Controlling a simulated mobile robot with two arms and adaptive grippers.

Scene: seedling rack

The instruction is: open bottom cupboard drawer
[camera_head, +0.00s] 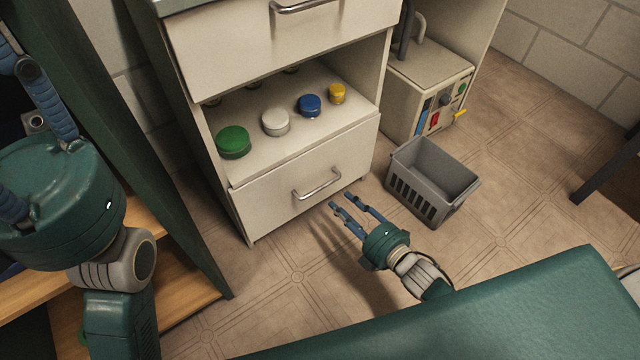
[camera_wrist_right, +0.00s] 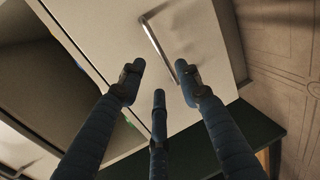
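The bottom cupboard drawer (camera_head: 290,195) is a cream front low on the cupboard. It looks shut. Its silver bar handle (camera_head: 318,186) is in the middle of the front. My right gripper (camera_head: 341,201) is just in front of the handle and to its lower right, apart from it, with its fingers spread and empty. In the right wrist view the handle (camera_wrist_right: 158,45) shows beyond the spread fingers of the right gripper (camera_wrist_right: 160,85), with the drawer front (camera_wrist_right: 200,40) behind. My left arm is at the left edge; its gripper is not seen.
A grey plastic basket (camera_head: 430,178) stands on the floor right of the drawer. An open shelf above the drawer holds jars with green (camera_head: 233,141), white (camera_head: 276,121), blue (camera_head: 309,105) and yellow lids. An upper drawer (camera_head: 270,50) is above. A boxed machine (camera_head: 425,90) stands behind the basket.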

